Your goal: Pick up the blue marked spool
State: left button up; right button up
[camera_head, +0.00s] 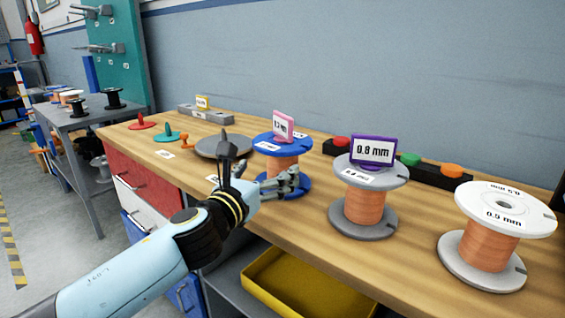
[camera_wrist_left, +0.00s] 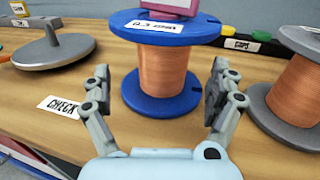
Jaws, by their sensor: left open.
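The blue spool (camera_head: 281,144) stands upright on the wooden bench, wound with copper wire and carrying a label on its top flange. A pink marker (camera_head: 283,125) sits on top of it. In the left wrist view the blue spool (camera_wrist_left: 167,72) is straight ahead, between and beyond the fingertips. My left gripper (camera_head: 262,176) is open and empty, just in front of the spool; its fingers also show in the left wrist view (camera_wrist_left: 157,92), one on each side, and I see no contact. The lower spool is partly hidden by the gripper in the head view. My right gripper is not in view.
A white-flanged spool (camera_head: 489,250) is farther right. A grey disc with a post (camera_head: 222,148) is on the left. A yellow tray (camera_head: 300,290) lies below the bench.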

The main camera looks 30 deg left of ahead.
aim_at(283, 158)
pick_arm(q)
jog(key=w, duration=0.6)
jog(key=shift+w+a, duration=0.3)
jog(key=shift+w, duration=0.1)
jog(key=shift+c, duration=0.4)
jog(key=c, duration=1.6)
jog(key=shift+c, duration=0.6)
jog(key=shift+r, duration=0.1)
